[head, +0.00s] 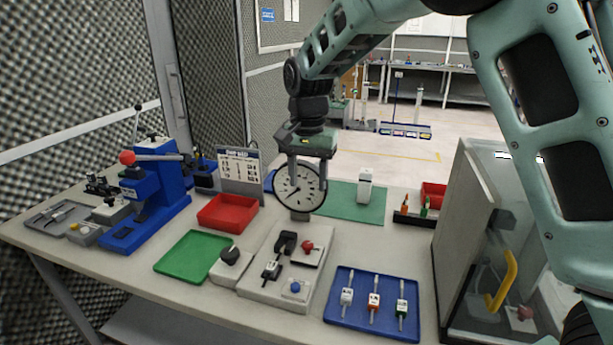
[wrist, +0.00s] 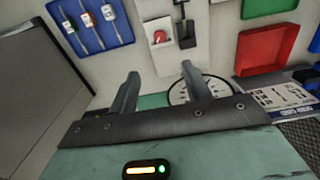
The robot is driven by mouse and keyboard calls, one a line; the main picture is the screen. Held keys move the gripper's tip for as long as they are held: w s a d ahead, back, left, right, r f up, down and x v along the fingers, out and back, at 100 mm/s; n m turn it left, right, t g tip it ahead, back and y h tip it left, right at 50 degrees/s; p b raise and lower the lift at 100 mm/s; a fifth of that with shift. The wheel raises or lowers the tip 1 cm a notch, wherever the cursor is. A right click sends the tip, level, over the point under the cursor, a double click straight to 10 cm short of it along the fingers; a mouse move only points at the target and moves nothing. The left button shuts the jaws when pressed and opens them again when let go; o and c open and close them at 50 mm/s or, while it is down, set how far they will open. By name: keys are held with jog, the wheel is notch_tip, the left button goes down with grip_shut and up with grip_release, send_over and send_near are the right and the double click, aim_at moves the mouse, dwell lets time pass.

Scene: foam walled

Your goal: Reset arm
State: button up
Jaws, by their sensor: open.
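My gripper (head: 308,176) hangs pointing down from my green arm, above the back middle of the workbench in the head view. In the wrist view my gripper (wrist: 157,84) shows two grey fingers set well apart with nothing between them. In the wrist view the dial gauge (wrist: 208,88) shows behind the right finger. I cannot tell from these frames whether the fingers touch it.
The bench holds a blue press (head: 150,200), a red tray (head: 228,212), a green tray (head: 194,254), a grey fixture with knobs (head: 283,268) and a blue tray (head: 345,325) with three tools. A glass-sided cabinet (head: 470,215) stands at the right. The green mat (head: 345,202) has free room.

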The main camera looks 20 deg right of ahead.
jog(key=s+a+n+y, duration=0.1)
jog(key=s+a+n, duration=0.3)
jog(key=s, duration=0.6)
jog(key=s+a+n, duration=0.4)
jog(key=s+n, duration=0.1)
jog(key=s, duration=0.5)
jog(key=s+d+f+n, duration=0.1)
jog(key=s+n, duration=0.5)
jog(key=s, duration=0.7)
jog(key=shift+s+d+f, duration=0.3)
jog(key=shift+d+f, duration=0.05)
jog(key=shift+f, duration=0.5)
